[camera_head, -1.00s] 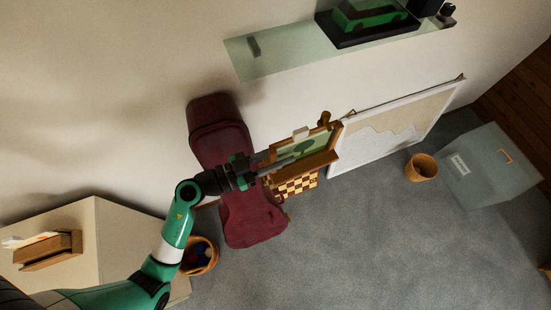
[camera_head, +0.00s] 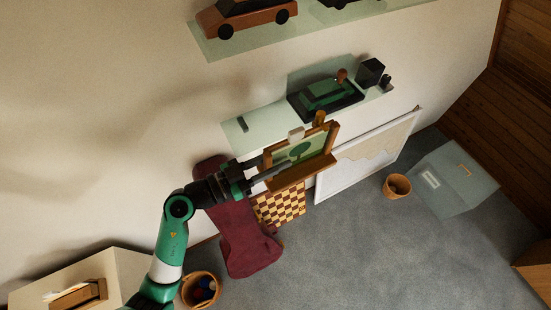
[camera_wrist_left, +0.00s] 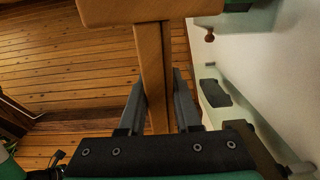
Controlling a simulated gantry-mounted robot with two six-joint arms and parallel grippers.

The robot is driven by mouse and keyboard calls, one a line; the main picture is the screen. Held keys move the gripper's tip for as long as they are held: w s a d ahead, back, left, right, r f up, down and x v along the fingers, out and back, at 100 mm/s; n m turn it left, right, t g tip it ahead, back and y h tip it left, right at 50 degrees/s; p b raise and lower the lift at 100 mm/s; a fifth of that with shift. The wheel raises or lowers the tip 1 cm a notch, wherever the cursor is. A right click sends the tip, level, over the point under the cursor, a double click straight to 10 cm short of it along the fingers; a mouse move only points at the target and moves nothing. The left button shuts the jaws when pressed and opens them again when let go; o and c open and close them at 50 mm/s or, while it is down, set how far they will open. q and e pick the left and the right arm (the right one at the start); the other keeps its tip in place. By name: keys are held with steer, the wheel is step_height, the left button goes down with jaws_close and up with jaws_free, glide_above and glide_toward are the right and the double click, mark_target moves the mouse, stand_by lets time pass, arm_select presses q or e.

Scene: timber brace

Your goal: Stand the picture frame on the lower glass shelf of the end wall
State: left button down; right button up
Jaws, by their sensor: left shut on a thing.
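The picture frame (camera_head: 312,151) has a brown wooden border and a green picture with a dark tree. My left gripper (camera_head: 272,168) is shut on it at its left side and holds it tilted in the air. In the left wrist view, my left gripper (camera_wrist_left: 158,98) has a wooden bar of the frame (camera_wrist_left: 152,62) between its fingers. The lower glass shelf (camera_head: 262,125) is on the pale wall, just above and behind the frame in the head view. I cannot tell the gap between them. My right gripper is not in view.
A green model car (camera_head: 327,94) on a black base and a black cube (camera_head: 370,72) stand on the lower shelf. Its left part is mostly bare, with a small dark piece (camera_head: 242,124). An upper shelf (camera_head: 218,48) holds a brown car (camera_head: 250,17). A checkered board (camera_head: 279,205) is below.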

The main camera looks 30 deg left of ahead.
arm_select(q)
steer(key=shift+a+r, duration=0.1)
steer(key=shift+a, duration=0.05)
steer(key=shift+w+a+f+b, duration=0.55)
steer(key=shift+w+a, duration=0.95)
steer(key=shift+a, duration=1.25)
steer(key=shift+w+a+f+b, duration=0.5)
steer(key=shift+w+a, duration=1.05)
steer(key=shift+a, duration=1.15)
steer(key=shift+w+a+f+b, duration=0.55)
steer(key=shift+w+a, duration=0.95)
steer(key=shift+a, duration=1.25)
steer(key=shift+f, duration=0.15)
steer(key=c, duration=0.7)
jaws_free()
steer(key=shift+o, duration=0.9)
steer(key=shift+f, duration=0.15)
